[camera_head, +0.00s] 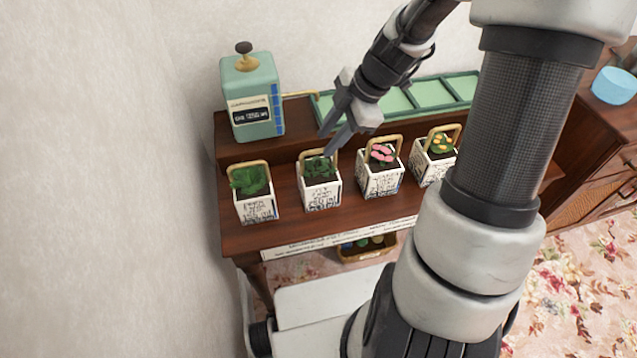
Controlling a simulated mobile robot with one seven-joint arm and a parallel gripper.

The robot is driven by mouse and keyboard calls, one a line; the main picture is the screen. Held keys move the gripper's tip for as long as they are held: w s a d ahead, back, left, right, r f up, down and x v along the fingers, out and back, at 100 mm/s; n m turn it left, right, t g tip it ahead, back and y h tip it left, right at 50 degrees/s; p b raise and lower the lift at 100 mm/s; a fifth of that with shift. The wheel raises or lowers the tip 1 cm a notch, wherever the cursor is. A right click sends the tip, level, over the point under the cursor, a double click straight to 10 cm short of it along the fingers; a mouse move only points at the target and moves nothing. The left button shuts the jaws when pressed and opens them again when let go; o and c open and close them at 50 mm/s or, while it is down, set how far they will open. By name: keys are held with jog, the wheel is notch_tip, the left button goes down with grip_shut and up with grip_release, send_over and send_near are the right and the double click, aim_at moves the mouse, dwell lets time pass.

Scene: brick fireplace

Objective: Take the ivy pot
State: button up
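Four white square pots with printed labels and tan arched handles stand in a row on a brown wooden stand (300,238). The leftmost pot (257,209) holds bright green leaves. The second pot (321,195) holds darker, small-leaved greenery. The third pot (381,185) has pink flowers, and the fourth pot (430,172) has orange-yellow ones. The labels are too small to read, so I cannot tell for sure which green plant is ivy. My gripper (327,144) is open, its fingers pointing down-left at the second pot's handle. I cannot tell whether they touch it.
A green canister (252,101) with a brass-and-dark knob stands on the raised back shelf. A green divided tray (435,93) lies right of it. A basket (366,250) sits below the stand. A wall closes the left side. Wooden drawers (606,170) stand at right.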

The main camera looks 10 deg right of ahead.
aim_at(320, 150)
jog(key=x, duration=0.5)
jog(key=shift+s+a, duration=0.15)
jog(key=shift+s, duration=0.05)
grip_shut()
dwell(1.1)
